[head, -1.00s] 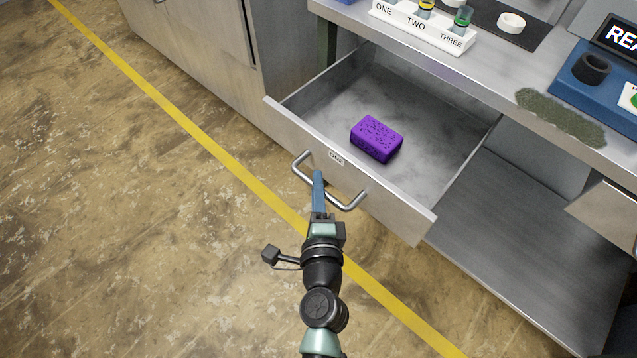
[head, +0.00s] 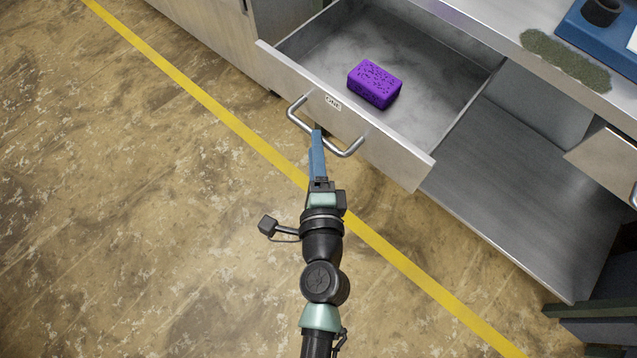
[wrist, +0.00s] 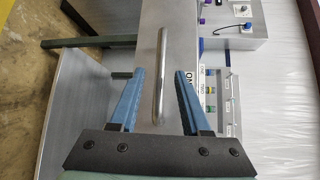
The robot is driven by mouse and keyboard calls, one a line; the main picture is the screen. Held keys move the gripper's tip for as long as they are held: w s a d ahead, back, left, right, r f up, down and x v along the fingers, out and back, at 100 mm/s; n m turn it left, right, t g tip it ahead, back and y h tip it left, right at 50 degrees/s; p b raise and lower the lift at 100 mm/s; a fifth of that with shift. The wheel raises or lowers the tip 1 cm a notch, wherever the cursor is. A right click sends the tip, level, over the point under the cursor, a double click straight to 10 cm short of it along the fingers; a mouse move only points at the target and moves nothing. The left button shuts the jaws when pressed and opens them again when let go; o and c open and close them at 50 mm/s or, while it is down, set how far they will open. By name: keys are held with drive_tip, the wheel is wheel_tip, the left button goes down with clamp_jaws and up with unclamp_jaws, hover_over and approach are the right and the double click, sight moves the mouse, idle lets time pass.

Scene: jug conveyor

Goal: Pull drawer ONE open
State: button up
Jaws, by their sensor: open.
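Drawer ONE (head: 395,160) stands pulled well out from under the counter, its inside exposed. Its front carries a small ONE label (head: 333,103) and a silver bar handle (head: 325,142). My gripper (head: 317,130) is at the handle, its blue fingers pointing at the drawer front. In the wrist view my gripper (wrist: 159,72) is open, and the handle bar (wrist: 161,75) runs between the two fingers with a gap on each side. A purple sponge-like block (head: 375,84) lies in the drawer. The far fingertip is partly hidden in the head view.
A grey shelf (head: 520,190) lies to the right of the drawer, under the counter. A green scouring pad (head: 565,60) lies by the counter edge, near a blue device (head: 605,35). Open floor (head: 130,220) with a yellow line (head: 225,115) spreads to the left and front.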

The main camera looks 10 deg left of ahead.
drive_tip(key=b+v, duration=0.2)
drive_tip(key=v, duration=0.6)
drive_tip(key=shift+s, duration=0.4)
drive_tip(key=shift+d, duration=0.1)
